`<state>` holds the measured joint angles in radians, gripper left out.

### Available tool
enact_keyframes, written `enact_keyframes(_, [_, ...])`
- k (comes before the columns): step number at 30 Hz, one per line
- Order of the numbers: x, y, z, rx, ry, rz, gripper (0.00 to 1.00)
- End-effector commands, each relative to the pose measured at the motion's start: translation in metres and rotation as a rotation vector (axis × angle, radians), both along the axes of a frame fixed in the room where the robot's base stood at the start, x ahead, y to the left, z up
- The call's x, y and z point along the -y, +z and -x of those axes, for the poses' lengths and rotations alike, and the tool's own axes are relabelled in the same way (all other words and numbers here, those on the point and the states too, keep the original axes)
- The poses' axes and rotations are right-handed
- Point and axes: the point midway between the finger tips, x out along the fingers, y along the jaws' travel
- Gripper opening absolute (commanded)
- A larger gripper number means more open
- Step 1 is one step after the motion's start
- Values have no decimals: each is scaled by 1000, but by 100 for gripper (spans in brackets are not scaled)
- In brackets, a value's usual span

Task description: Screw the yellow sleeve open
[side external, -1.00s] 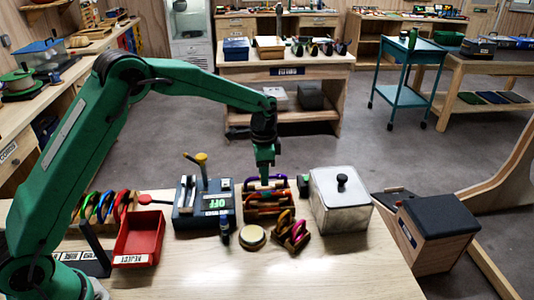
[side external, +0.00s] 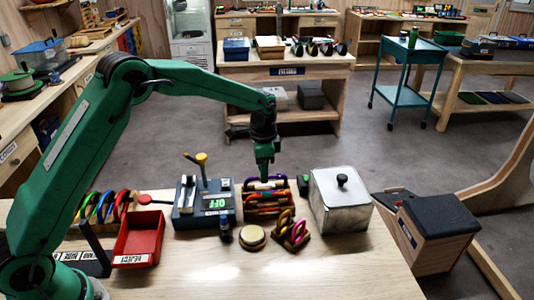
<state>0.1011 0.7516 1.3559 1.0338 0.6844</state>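My gripper (side external: 265,172) points down above the rear of a wooden rack (side external: 268,214) that holds several coloured carabiners (side external: 268,197). Its fingers are small here and I cannot tell whether they are open or shut. I cannot make out which part is the yellow sleeve. My gripper is to the right of the device and apart from it.
A red tray (side external: 139,240) labelled REJECT is left of the device. A silver lidded box (side external: 340,200) stands right of the rack. A small stand with carabiners (side external: 292,230) and a round tin (side external: 252,238) are in front. The table's front is clear.

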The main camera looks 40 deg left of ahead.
Motion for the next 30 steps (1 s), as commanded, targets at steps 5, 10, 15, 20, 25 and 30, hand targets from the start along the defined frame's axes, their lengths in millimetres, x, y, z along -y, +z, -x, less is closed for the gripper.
enact_keyframes(5, [-2, 0, -2, -1, 0, -1, 40])
enact_keyframes(10, [-4, 0, -3, -1, 0, 0, 40])
enact_keyframes(15, [-6, 0, -5, 0, 0, 0, 40])
enact_keyframes(20, [-7, 0, -7, 0, 1, 0, 40])
enact_keyframes(25, [-8, 0, -8, 0, 0, 0, 40])
enact_keyframes(30, [-8, -2, -8, 0, 1, 0, 40])
